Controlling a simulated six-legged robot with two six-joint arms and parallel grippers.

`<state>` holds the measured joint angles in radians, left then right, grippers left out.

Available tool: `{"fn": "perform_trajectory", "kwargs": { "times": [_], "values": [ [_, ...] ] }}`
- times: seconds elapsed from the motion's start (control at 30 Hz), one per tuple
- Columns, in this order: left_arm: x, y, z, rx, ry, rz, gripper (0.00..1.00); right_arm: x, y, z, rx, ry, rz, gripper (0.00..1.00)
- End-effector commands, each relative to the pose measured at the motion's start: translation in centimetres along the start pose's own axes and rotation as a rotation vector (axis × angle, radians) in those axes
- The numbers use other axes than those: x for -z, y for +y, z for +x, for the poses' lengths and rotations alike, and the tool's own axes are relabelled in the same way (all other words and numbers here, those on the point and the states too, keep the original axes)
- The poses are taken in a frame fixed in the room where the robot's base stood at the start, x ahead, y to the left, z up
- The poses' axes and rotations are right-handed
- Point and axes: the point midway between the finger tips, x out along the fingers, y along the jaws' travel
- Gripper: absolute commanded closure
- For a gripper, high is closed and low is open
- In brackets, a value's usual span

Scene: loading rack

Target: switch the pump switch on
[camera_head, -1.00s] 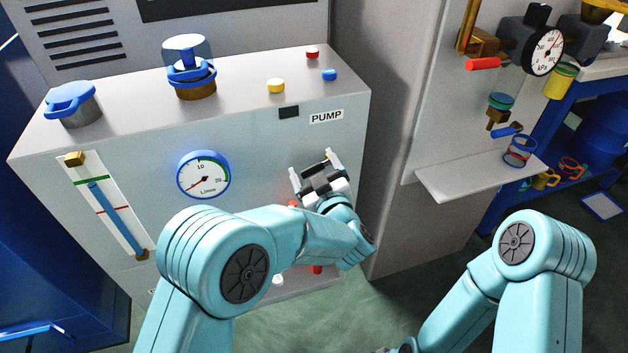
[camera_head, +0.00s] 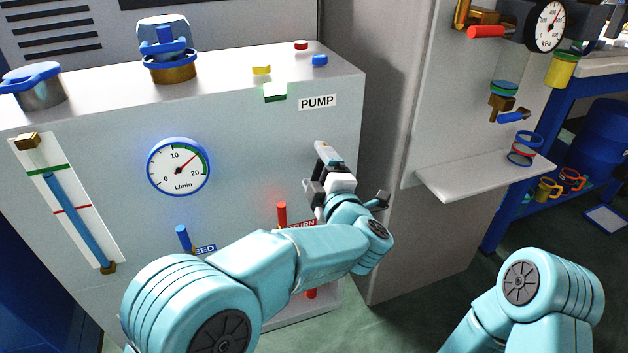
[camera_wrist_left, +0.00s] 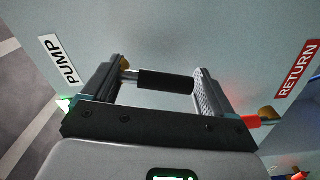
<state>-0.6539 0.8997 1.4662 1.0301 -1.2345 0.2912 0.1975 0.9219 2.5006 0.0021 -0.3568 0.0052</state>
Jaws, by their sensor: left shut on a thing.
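The pump switch (camera_wrist_left: 165,82) shows in the left wrist view as a black cylindrical handle on a short metal stem. It lies crosswise between the fingers of my left gripper (camera_wrist_left: 158,72), which is shut on it. In the head view, my left gripper (camera_head: 321,170) is at the cabinet front, below the white PUMP label (camera_head: 317,102), and it hides the switch. The PUMP label also shows in the left wrist view (camera_wrist_left: 59,61). The indicator (camera_head: 275,92) beside the label shows green and white. My right gripper is out of view.
The flow gauge (camera_head: 179,166) has its needle up to the right. A red RETURN lever (camera_head: 282,214) stands close left of my gripper, and a blue FEED lever (camera_head: 183,238) is further left. A grey panel with a shelf (camera_head: 484,176) is at the right.

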Motion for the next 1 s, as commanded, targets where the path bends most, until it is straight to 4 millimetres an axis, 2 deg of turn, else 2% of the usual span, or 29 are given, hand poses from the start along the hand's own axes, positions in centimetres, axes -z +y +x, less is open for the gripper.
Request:
{"fn": "perform_trajectory", "kwargs": {
  "times": [0.03,0.33,0.97,1.0],
  "values": [
    [-0.1,-0.2,0.1,-0.004,0.002,-0.032,0.50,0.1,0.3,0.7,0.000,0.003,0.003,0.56],
    [-0.3,-0.1,0.1,-0.003,0.001,-0.164,0.50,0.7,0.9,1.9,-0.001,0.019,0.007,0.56],
    [-0.3,0.2,0.1,-0.005,0.000,-0.204,0.50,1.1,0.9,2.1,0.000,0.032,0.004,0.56],
    [-0.3,0.2,0.1,-0.005,0.000,-0.204,0.01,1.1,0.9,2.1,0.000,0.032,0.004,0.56]
  ]
}}
